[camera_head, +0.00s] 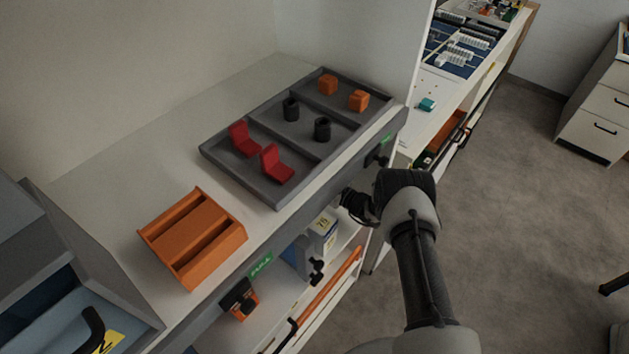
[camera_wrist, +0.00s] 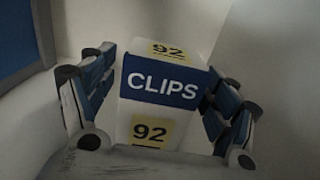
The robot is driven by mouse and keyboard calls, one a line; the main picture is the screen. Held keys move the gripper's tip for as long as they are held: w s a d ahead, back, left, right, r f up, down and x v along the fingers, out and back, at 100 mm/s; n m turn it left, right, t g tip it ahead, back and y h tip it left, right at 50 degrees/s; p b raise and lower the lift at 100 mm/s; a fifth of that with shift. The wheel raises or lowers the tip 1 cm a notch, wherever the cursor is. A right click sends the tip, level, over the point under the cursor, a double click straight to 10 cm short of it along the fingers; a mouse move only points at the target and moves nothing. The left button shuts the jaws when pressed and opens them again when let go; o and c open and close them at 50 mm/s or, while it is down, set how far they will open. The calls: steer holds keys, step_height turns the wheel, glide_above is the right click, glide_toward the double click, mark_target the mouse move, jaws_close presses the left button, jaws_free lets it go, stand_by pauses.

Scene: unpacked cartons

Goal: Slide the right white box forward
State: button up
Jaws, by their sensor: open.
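A white box (camera_wrist: 148,110) fills the middle of the wrist view, with a blue CLIPS band and yellow 92 labels. My gripper (camera_wrist: 162,95) is open, with one blue-padded finger on each side of this box. The left finger appears close to its side; I cannot tell whether either finger touches it. In the head view my gripper (camera_head: 357,205) reaches in under the worktop edge, and its fingertips are hidden. Another white box (camera_head: 323,224) with a yellow 75 label stands left of it on the lower shelf. The 92 box is hidden in the head view.
A grey tray (camera_head: 262,111) with red, black and orange parts and an orange rack (camera_head: 191,238) sit on the worktop above. An upright white panel (camera_head: 391,60) stands at the right end. A blue surface (camera_wrist: 22,35) shows at upper left in the wrist view.

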steer(key=shift+w+a, duration=0.1)
steer(key=shift+a, duration=0.05)
steer(key=shift+c, duration=0.5)
steer(key=c, duration=1.2)
